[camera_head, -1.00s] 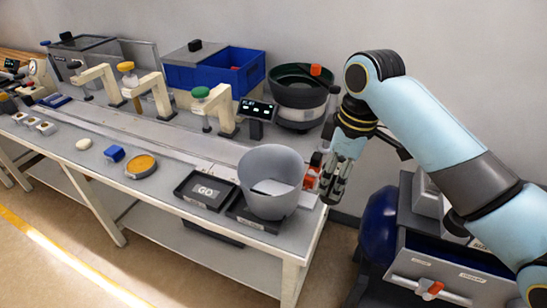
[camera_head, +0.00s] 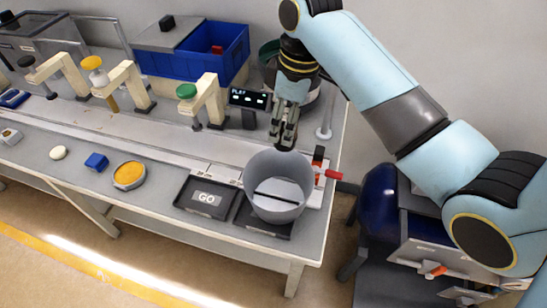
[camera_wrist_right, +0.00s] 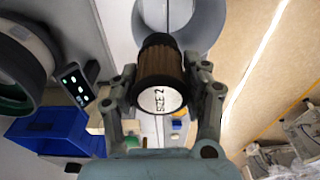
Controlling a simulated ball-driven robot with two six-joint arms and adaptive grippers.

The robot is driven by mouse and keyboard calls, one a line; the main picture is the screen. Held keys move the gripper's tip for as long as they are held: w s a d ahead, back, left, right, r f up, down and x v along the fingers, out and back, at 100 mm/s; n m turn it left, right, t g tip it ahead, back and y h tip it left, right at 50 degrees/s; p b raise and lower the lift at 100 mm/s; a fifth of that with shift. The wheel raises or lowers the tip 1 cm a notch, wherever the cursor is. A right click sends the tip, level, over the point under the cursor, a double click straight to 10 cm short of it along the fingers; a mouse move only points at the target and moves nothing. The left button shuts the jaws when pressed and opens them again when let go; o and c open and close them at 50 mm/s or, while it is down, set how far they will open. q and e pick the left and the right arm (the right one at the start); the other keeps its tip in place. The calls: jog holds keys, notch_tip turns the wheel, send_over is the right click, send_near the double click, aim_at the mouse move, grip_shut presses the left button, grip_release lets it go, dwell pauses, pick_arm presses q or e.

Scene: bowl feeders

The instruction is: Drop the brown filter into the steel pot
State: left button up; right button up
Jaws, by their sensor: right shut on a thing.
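The steel pot (camera_head: 262,172) is an open grey cylinder on a dark pad near the right end of the bench. Its mouth faces up, and a dark slot shows low inside it. My right gripper (camera_head: 284,140) points down at the pot's far rim. In the right wrist view this gripper (camera_wrist_right: 165,80) is shut on the brown filter (camera_wrist_right: 160,65), a pleated cylinder with a dark collar and a pale lettered end. The pot's grey wall (camera_wrist_right: 205,22) shows beyond the filter there. In the head view the fingers mostly hide the filter. My left gripper is out of view.
A black GO tray (camera_head: 207,196) lies left of the pot. A red-handled clamp (camera_head: 320,172) stands close on its right. A small display (camera_head: 249,98), a green-knobbed press (camera_head: 205,100) and a blue bin (camera_head: 222,50) stand behind. My arm partly hides a bowl feeder.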

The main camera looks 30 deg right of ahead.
jog(key=f, duration=0.4)
jog(key=shift+s, duration=0.25)
jog(key=shift+w+f, duration=0.1)
jog(key=shift+f, duration=0.3)
jog(key=o, duration=1.4)
jog(key=shift+c, duration=0.2)
jog(key=shift+r, duration=0.35)
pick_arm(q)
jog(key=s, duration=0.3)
pick_arm(e)
jog(key=r, duration=0.3)
jog(key=s+r, duration=0.1)
jog(key=r, duration=0.3)
jog(key=d+r, duration=0.1)
jog(key=r, duration=0.3)
jog(key=shift+s+r, duration=0.15)
